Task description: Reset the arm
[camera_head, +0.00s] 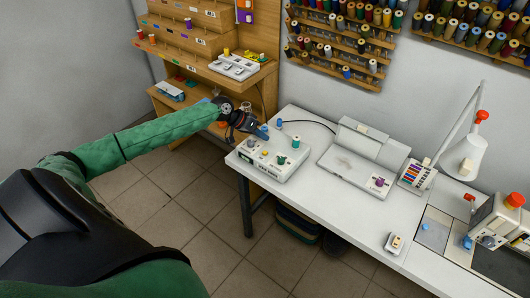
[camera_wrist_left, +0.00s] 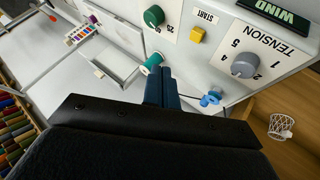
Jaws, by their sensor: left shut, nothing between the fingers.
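My left arm, in a green sleeve, reaches in from the left in the head view. Its gripper (camera_head: 262,131) is above the left end of the white table (camera_head: 321,204), close to the white winding machine (camera_head: 268,165). In the left wrist view my left gripper (camera_wrist_left: 163,87) shows two dark blue fingers closed together with nothing between them. The machine's panel (camera_wrist_left: 215,43) lies beyond the fingers, with a green knob, a yellow start button and a grey tension knob. Whether the fingers touch the machine cannot be told. My right gripper is not in view.
A white tray-like device (camera_head: 352,165), a desk lamp (camera_head: 466,152) and an orange-knobbed machine (camera_head: 497,222) occupy the table to the right. A wooden shelf unit (camera_head: 215,45) stands behind the gripper. Thread racks hang on the wall. Tiled floor (camera_head: 190,215) is open at the left.

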